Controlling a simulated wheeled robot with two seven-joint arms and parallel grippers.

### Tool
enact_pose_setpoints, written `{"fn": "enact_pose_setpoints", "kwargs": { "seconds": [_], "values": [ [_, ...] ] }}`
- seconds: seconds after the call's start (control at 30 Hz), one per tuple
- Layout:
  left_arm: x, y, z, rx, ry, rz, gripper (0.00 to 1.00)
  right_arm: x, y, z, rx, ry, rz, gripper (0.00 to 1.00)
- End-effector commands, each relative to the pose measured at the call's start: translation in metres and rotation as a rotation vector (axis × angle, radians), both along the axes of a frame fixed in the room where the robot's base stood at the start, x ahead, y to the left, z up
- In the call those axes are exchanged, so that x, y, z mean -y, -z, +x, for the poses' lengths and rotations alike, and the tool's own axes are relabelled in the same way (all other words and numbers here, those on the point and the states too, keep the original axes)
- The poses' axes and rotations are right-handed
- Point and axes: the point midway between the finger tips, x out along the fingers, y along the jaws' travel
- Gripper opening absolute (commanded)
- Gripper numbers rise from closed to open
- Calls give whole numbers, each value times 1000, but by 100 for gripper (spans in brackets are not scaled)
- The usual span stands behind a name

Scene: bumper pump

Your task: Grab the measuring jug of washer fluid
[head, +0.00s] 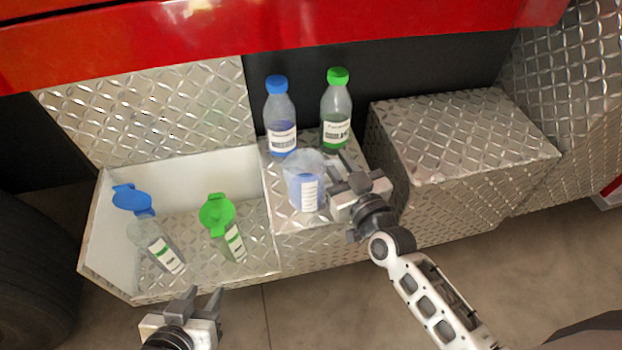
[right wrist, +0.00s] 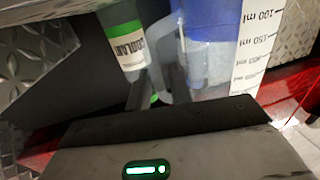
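The measuring jug (head: 305,190) is clear, with blue fluid and a white scale strip, and stands upright on the raised diamond-plate step (head: 285,218). In the right wrist view the jug (right wrist: 208,65) fills the upper right, its ml marks upside down. My right gripper (head: 335,172) is at the jug's right side, its fingers apart, close to the handle side. Whether the fingers touch the handle is hard to tell. My left gripper (head: 202,298) is open and empty, low in front of the left bin.
Behind the jug stand a blue-capped bottle (head: 280,115) and a green-capped bottle (head: 336,110). The open bin (head: 110,235) at left holds a blue-lidded filler (head: 132,198) and a green-lidded one (head: 216,215). A diamond-plate box (head: 460,135) rises at right; the red bumper (head: 270,35) overhangs the back.

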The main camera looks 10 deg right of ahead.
Motion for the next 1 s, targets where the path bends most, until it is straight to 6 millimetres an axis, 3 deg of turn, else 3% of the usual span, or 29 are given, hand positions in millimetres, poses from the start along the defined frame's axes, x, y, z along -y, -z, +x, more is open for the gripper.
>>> {"fn": "enact_pose_setpoints", "kwargs": {
  "seconds": [0.1, 0.33, 0.43, 1.0],
  "values": [
    [0, 0, 1, 1, 1, 1, 36, -3, 0, 10, -1, 0, 1, 21],
    [0, 0, 1, 1, 1, 1, 36, -3, 1, 10, -1, 0, 0, 21],
    [0, 0, 1, 1, 1, 1, 36, -3, 1, 10, -1, 0, 0, 0],
    [0, -2, 1, 1, 0, 1, 36, -3, -8, 10, 1, 0, 2, 0]
  ]
}}
